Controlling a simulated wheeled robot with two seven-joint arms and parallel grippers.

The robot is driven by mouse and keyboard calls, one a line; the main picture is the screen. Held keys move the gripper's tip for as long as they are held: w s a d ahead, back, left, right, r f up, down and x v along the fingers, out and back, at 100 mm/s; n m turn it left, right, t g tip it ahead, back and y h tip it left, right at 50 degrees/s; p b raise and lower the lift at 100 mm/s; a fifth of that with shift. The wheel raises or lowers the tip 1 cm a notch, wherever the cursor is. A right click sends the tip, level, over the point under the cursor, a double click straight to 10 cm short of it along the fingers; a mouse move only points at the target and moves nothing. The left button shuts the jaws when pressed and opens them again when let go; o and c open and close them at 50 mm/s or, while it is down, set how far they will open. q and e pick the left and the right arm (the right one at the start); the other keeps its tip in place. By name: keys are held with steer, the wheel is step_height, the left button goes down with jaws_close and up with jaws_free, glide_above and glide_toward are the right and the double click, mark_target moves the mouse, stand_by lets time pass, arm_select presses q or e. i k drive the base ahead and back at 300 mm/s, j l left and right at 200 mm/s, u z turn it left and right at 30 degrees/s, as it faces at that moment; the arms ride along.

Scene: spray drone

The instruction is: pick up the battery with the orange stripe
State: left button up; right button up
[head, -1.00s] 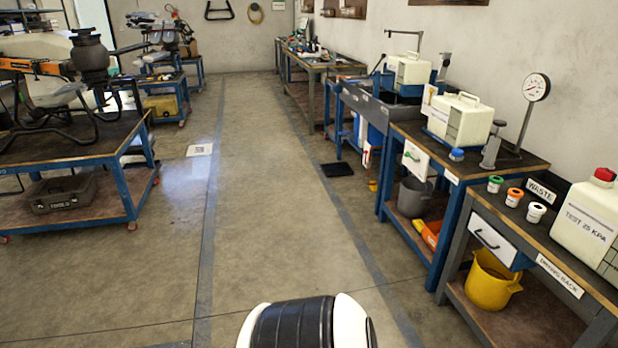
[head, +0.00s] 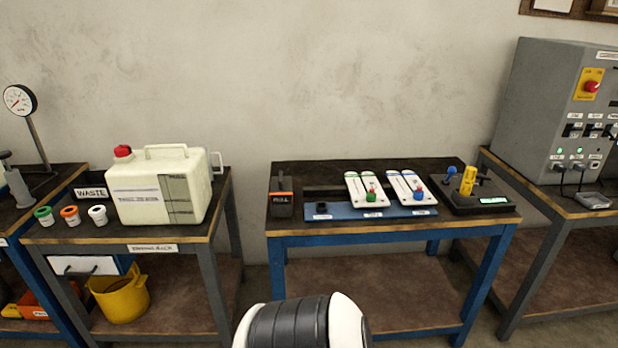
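A dark block with an orange stripe near its top and a label on its front, which looks like the battery (head: 281,203), stands upright at the left end of the middle table (head: 295,233). Its label seems to read "FULL", but the print is small. Neither of my grippers shows in the head view, so nothing of their distance to the battery can be seen.
Right of the battery are a blue tray (head: 345,211) with two white panels, and a black tester (head: 470,194) with yellow parts. A waste table (head: 205,212) with a white jug (head: 160,187) stands left. A grey cabinet (head: 550,110) stands right.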

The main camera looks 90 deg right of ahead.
mark_target(281, 191)
steer(key=z, duration=2.6)
steer(key=u, duration=5.1)
steer(key=z, duration=5.1)
